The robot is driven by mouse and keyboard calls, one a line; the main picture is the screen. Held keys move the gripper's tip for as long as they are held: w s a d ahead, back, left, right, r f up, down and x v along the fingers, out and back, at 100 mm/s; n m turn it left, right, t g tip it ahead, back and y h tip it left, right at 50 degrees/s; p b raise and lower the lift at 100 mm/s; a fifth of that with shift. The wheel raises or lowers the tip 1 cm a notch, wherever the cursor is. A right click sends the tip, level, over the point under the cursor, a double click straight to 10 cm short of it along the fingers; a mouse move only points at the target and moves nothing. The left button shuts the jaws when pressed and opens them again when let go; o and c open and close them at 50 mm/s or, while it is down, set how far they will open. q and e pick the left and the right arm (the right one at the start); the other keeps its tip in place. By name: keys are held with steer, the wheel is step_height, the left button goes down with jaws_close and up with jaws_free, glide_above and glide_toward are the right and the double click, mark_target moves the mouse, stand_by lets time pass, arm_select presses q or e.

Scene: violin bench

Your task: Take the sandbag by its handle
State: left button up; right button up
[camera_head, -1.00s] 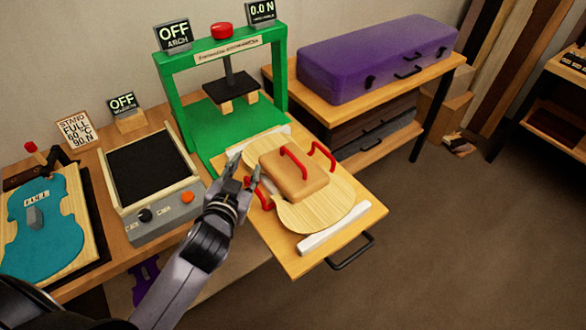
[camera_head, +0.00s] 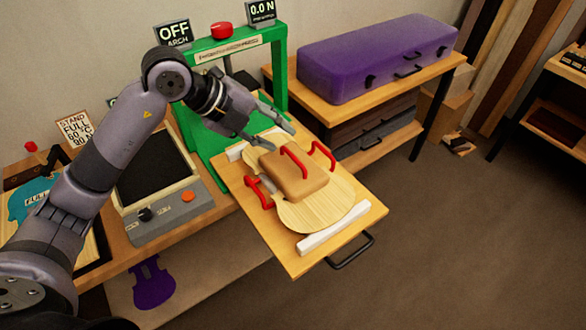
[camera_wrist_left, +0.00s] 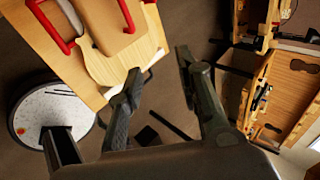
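The sandbag (camera_head: 305,181) is a tan rounded block with a red arched handle (camera_head: 294,160) on top. It lies on a pale violin plate (camera_head: 338,198) on the pull-out board. My left gripper (camera_head: 281,140) is open and empty, just behind the sandbag on the press side, apart from the handle. In the left wrist view the open fingers (camera_wrist_left: 158,64) have bare floor between them. The sandbag (camera_wrist_left: 108,32) is at the upper left there, with part of its red handle (camera_wrist_left: 127,14) at the picture's top edge. My right gripper is not in view.
Red clamps (camera_head: 257,194) (camera_head: 322,152) stand on both sides of the plate. The green press (camera_head: 183,113) rises behind the board (camera_head: 281,247). A purple case (camera_head: 375,62) lies on the side bench. Floor to the right is clear.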

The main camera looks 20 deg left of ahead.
arm_select(q)
steer(key=a+n+y, duration=0.1)
steer(key=a+y, duration=0.1)
steer(key=a, duration=0.2)
steer(key=p, duration=0.3)
glide_toward(293, 157)
steer(key=f, duration=0.1)
steer(key=w+d+f, duration=0.1)
steer(key=f, duration=0.1)
steer(key=shift+w+d+f+y, duration=0.15)
steer(key=shift+w+d+y, duration=0.1)
steer(key=shift+w+y, duration=0.1)
steer(key=p+x, duration=0.1)
steer(key=x, duration=0.1)
steer(key=p+x, duration=0.1)
steer(key=x, duration=0.1)
steer(key=shift+w+d+f, duration=0.1)
steer(key=shift+d+f, duration=0.1)
steer(key=shift+d, duration=0.2)
steer(key=shift+w+f, duration=0.15)
steer(key=shift+f, duration=0.15)
steer(key=shift+c, duration=0.3)
jaws_close()
